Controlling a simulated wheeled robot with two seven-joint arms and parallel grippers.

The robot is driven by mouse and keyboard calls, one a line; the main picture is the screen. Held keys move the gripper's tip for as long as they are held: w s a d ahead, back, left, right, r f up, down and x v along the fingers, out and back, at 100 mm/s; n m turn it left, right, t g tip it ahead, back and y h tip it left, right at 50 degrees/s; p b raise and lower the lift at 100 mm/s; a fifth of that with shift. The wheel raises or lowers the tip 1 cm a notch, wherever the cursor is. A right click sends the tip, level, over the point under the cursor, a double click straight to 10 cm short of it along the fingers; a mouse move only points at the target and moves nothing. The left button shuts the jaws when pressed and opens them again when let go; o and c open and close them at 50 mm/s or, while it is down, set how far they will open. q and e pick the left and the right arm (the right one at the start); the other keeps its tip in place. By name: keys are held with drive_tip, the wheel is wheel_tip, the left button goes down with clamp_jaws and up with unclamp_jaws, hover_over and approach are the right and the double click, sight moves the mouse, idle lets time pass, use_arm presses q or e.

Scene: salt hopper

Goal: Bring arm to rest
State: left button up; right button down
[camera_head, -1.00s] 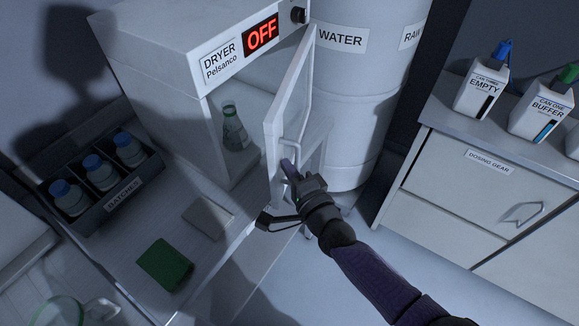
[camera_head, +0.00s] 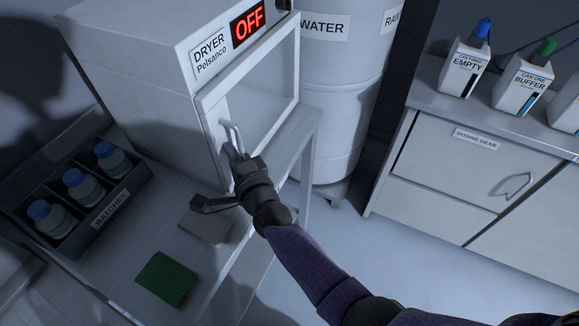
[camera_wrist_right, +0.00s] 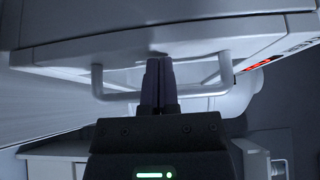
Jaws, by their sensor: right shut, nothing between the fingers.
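My right gripper (camera_head: 233,155) is shut and empty at the handle (camera_head: 237,134) of the dryer door (camera_head: 206,112). In the right wrist view its closed fingers (camera_wrist_right: 158,75) overlap the handle bar (camera_wrist_right: 115,96) in the middle; I cannot tell whether they touch it. The door lies across the front of the white dryer (camera_head: 130,60) and looks closed or nearly so. The dryer display (camera_head: 248,20) reads OFF in red. The inside of the dryer is hidden. My left gripper is not in view.
A tray labelled BATCHES (camera_head: 111,208) holds blue-capped bottles at left. A green cloth or pad (camera_head: 166,279) and a grey pad (camera_head: 207,226) lie on the bench. A water drum (camera_head: 340,110) stands behind, a drawer cabinet (camera_head: 450,165) with cans at right. Floor between is clear.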

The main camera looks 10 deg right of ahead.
drive_tip(key=s+d+f+n+g+y+p, duration=0.1)
drive_tip(key=s+d+n+g, duration=0.2)
drive_tip(key=s, duration=0.4)
drive_tip(key=s+d+f+n+g+p, duration=0.1)
drive_tip(key=s+n+g, duration=0.1)
drive_tip(key=s+n, duration=0.4)
drive_tip(key=s+d+f+n+g+h, duration=0.2)
drive_tip(key=s+d+n+g+h, duration=0.6)
drive_tip(key=s+d, duration=0.6)
wheel_tip(320, 180, down, 23)
drive_tip(key=s+g+b, duration=0.2)
drive_tip(key=b, duration=0.4)
drive_tip(key=s+d+f+b, duration=0.1)
drive_tip(key=s+f+b, duration=0.1)
drive_tip(key=s+f, duration=0.5)
drive_tip(key=s+d+f+g+b, duration=0.1)
drive_tip(key=s+f+b, duration=0.2)
drive_tip(key=s+f, duration=0.4)
wheel_tip(320, 180, down, 3)
drive_tip(key=shift+s+d+r+b, duration=0.1)
drive_tip(key=shift+s+d+b, duration=0.05)
drive_tip(key=shift+d+b, duration=0.25)
